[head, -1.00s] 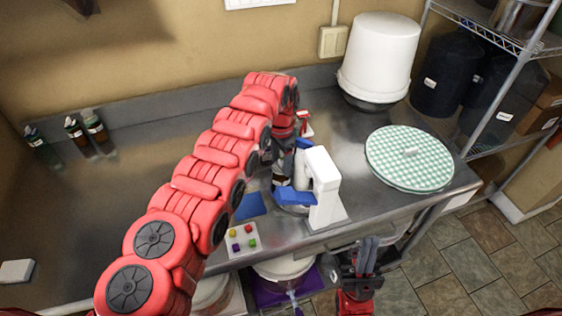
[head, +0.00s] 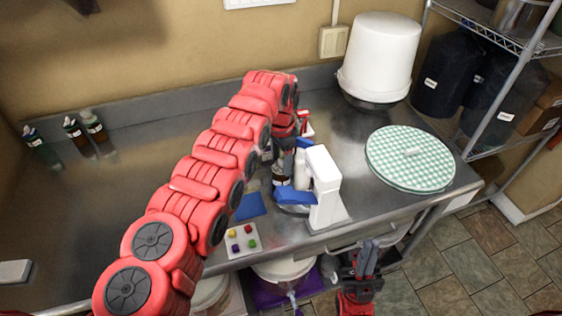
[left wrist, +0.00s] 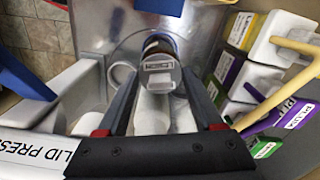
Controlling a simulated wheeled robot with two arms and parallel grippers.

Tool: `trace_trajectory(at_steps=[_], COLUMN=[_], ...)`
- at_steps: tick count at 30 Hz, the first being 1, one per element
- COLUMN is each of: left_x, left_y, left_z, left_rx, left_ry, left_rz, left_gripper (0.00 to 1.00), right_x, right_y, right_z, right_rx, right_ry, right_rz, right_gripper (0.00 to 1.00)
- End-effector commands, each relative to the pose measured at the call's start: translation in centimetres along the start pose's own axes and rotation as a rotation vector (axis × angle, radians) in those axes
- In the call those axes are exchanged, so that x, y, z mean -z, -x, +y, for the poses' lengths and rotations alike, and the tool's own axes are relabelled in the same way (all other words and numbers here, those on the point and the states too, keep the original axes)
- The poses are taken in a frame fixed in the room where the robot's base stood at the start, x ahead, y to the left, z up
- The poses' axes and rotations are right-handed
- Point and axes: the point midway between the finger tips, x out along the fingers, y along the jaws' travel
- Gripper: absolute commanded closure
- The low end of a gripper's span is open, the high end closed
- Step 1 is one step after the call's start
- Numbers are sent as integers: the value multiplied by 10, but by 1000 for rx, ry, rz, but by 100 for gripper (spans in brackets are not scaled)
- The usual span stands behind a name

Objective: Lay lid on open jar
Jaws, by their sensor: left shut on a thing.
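In the left wrist view, my left gripper (left wrist: 160,80) is shut on a small grey lid (left wrist: 158,65) with a label and a pale tab. A dark brown jar (left wrist: 158,40) shows just past the lid; whether the lid touches its rim cannot be told. In the head view the brown jar (head: 281,172) stands on the steel counter below my left gripper (head: 284,150), partly hidden by my arm. My right gripper (head: 367,260) is low in front of the counter, with nothing visible in it; its finger gap is unclear.
A white lid press (head: 325,185) with blue parts stands close right of the jar, beside a white bottle (head: 302,170). A button panel (head: 242,240) is in front. A checkered round lid (head: 410,157) and a white bucket (head: 380,55) are right. The counter's left is mostly clear.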

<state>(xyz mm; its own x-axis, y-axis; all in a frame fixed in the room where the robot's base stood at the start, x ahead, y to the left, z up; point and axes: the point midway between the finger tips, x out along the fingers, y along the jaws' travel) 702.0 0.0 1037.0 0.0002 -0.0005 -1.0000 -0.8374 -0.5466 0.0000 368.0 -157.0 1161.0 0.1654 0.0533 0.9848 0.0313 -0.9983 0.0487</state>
Motion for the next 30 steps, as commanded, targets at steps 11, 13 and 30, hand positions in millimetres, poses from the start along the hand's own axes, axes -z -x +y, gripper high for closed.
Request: trace_trajectory(at_steps=[11, 13, 30], left_x=[0, 0, 0], left_y=[0, 0, 1], left_z=[0, 0, 0], left_rx=[0, 0, 0], left_ry=[0, 0, 0], left_rz=[0, 0, 0], left_gripper=[84, 28, 0], right_x=[0, 0, 0], right_y=[1, 1, 1], right_z=[0, 0, 0], right_rx=[0, 0, 0], right_ry=[0, 0, 0], right_rz=[0, 0, 0], right_gripper=[100, 100, 100])
